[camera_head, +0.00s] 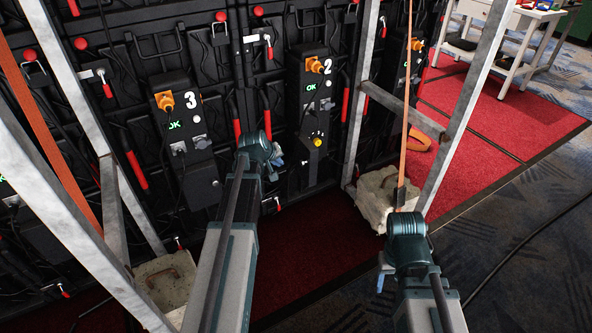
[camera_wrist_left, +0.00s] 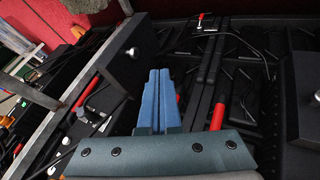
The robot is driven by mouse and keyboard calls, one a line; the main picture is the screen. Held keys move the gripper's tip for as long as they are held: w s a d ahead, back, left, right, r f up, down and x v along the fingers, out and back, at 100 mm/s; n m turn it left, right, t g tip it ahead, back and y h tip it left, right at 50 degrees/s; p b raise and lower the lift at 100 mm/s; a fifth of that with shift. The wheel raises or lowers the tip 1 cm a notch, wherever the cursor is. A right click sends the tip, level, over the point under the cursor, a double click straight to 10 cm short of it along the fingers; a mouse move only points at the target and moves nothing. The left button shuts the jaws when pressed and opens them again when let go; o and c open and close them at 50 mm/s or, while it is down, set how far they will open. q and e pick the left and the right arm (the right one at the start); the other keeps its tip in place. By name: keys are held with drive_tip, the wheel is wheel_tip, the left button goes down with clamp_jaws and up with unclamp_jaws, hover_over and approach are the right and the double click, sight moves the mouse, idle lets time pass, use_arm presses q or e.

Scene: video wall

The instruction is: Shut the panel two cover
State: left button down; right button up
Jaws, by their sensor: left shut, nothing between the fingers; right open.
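The panel two unit (camera_head: 315,85) is a tall black box marked with a white 2 and a green OK, with an orange plug at its top. Its lower part (camera_head: 310,170) is black, below a yellow knob; I cannot tell how far its cover stands open. My left gripper (camera_head: 277,156) is just left of that lower part, empty, its blue fingers pressed together. In the left wrist view the shut fingers (camera_wrist_left: 158,98) point between two black boxes with silver knobs. My right gripper (camera_head: 381,275) is open, low at right, away from the panel; its fingers are mostly hidden.
The panel three unit (camera_head: 182,120) is left of my left gripper. Grey metal frame posts (camera_head: 470,85) stand on both sides, with concrete weights (camera_head: 376,198) at their feet.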

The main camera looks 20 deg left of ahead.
use_arm(q)
drive_tip(key=w+d+f+b, duration=0.2)
drive_tip(key=w+f+b, duration=0.5)
drive_tip(key=w, duration=0.2)
drive_tip(key=shift+w+d+f+b, duration=0.15)
drive_tip(key=shift+d+f+b, duration=0.15)
use_arm(e)
wheel_tip(320, 180, down, 8)
drive_tip(key=shift+r, duration=0.2)
use_arm(q)
drive_tip(key=shift+d, duration=0.1)
use_arm(e)
drive_tip(key=shift+a, duration=0.1)
